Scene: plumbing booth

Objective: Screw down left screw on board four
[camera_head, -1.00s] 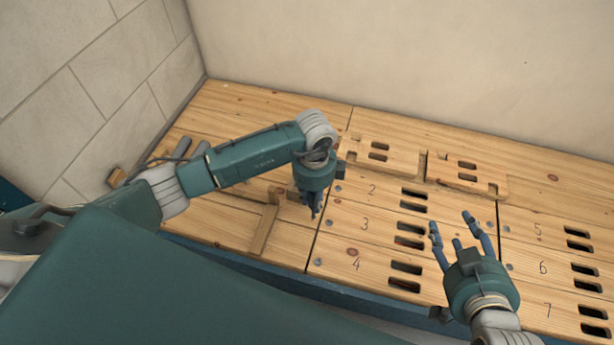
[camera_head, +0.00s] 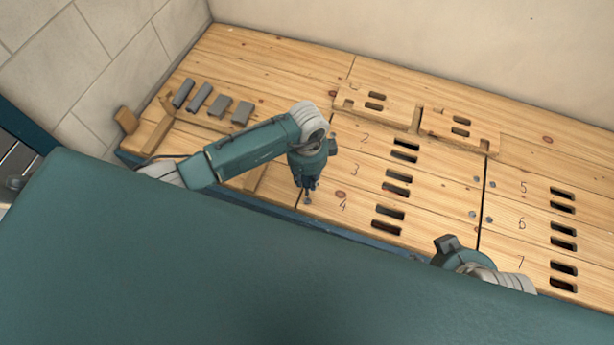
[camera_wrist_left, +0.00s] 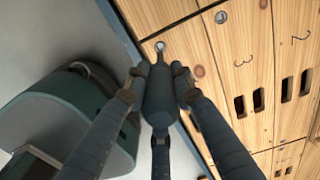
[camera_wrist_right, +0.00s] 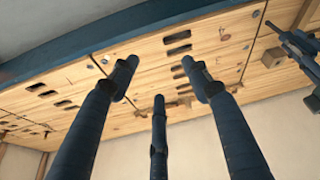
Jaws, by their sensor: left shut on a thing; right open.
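Board four (camera_head: 360,210), marked "4", is the front board of the middle stack. A grey left screw (camera_head: 307,201) shows at its left end. My left gripper (camera_head: 309,184) points down just above that screw. In the left wrist view it is shut on a dark screwdriver-like tool (camera_wrist_left: 160,100), whose narrow tip meets or nearly meets the screw head (camera_wrist_left: 160,46); I cannot tell if they touch. My right gripper (camera_head: 462,252) is partly hidden behind my body at the lower right. In the right wrist view its fingers (camera_wrist_right: 155,75) are spread and empty.
Boards with paired slots lie right of the stack, marked 5, 6 and 7 (camera_head: 521,262). Two notched wood pieces (camera_head: 375,104) lie behind. Several grey blocks (camera_head: 242,112) lie at the back left. A tiled wall (camera_head: 60,60) bounds the left side.

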